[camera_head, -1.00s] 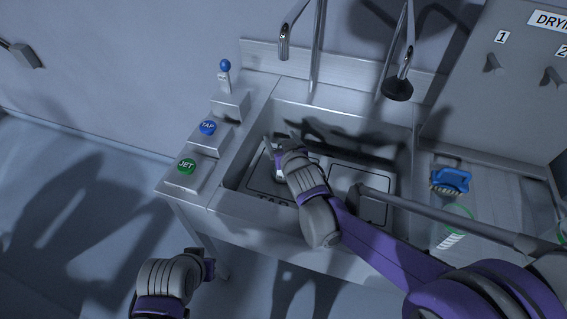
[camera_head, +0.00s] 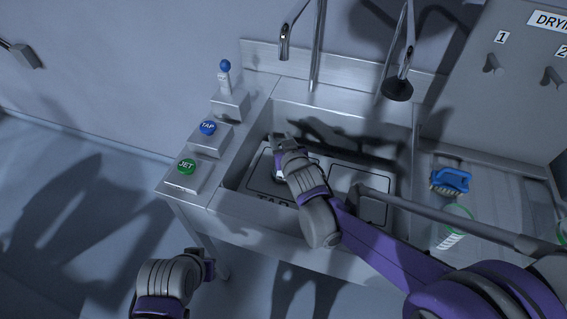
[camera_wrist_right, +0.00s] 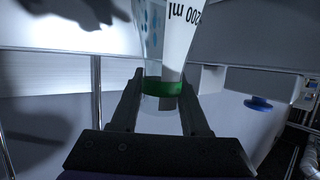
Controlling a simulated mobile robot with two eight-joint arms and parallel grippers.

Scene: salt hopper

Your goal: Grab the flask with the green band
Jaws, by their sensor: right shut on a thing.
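The flask with the green band (camera_wrist_right: 160,88) is clear glass with volume print that reads upside down in the right wrist view. My right gripper (camera_wrist_right: 160,108) is shut on it, with one finger on each side near the green band. In the head view my right gripper (camera_head: 280,142) is over the left part of the sink (camera_head: 232,201), and the hand mostly hides the flask there. My left gripper (camera_head: 208,264) is in front of the counter, away from the flask; its jaw opening is unclear.
Left of the sink are a blue TAP button (camera_head: 208,128), a green JET button (camera_head: 187,166) and a blue-topped lever (camera_head: 225,67). Two faucets hang above the basin. A blue brush (camera_head: 450,180) and a clear green-ringed item (camera_head: 457,212) lie right, below a pegged board (camera_head: 510,105).

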